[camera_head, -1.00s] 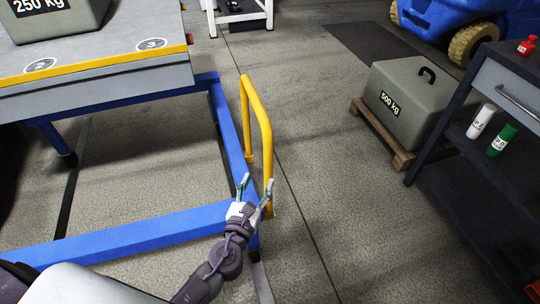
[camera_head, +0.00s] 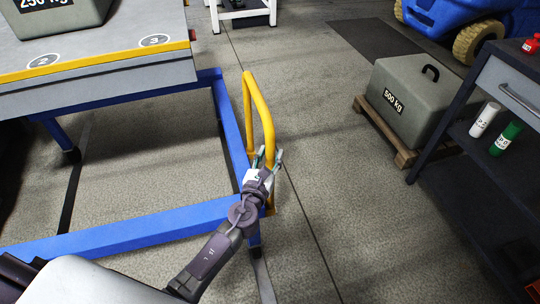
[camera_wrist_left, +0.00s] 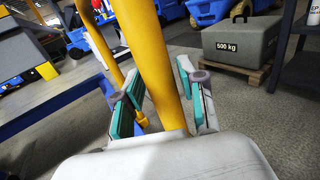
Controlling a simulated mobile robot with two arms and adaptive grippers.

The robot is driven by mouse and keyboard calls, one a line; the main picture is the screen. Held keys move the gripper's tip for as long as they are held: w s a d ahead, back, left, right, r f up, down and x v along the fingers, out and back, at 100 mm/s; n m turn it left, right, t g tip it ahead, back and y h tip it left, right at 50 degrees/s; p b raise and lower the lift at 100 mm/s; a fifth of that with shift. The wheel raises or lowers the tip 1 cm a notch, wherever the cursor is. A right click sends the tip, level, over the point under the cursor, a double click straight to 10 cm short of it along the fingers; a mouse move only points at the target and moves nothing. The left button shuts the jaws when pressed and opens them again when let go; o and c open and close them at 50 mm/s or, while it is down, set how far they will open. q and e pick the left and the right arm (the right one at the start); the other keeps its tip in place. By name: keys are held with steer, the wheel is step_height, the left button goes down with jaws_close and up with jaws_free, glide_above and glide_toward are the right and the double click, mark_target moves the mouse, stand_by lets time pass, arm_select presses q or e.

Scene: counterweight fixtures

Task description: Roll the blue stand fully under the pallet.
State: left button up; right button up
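The blue stand (camera_head: 231,125) is a low floor frame with a yellow handle (camera_head: 265,105) upright on its right side. It reaches partly under a grey platform (camera_head: 100,82) with a yellow edge, which may be the pallet. My left gripper (camera_head: 268,158) is at the lower near post of the handle. In the left wrist view, the fingers (camera_wrist_left: 158,76) are open on either side of the yellow post (camera_wrist_left: 152,65). A gap shows at the left finger; I cannot tell whether the right finger touches. My right gripper is out of view.
A 250 kg weight (camera_head: 62,18) sits on the grey platform. A 500 kg weight (camera_head: 405,105) stands on a small wooden pallet (camera_head: 402,155) at right. A dark shelf cart (camera_head: 480,170) stands nearer. Floor between stand and cart is clear.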

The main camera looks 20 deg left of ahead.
arm_select(q)
jaws_close()
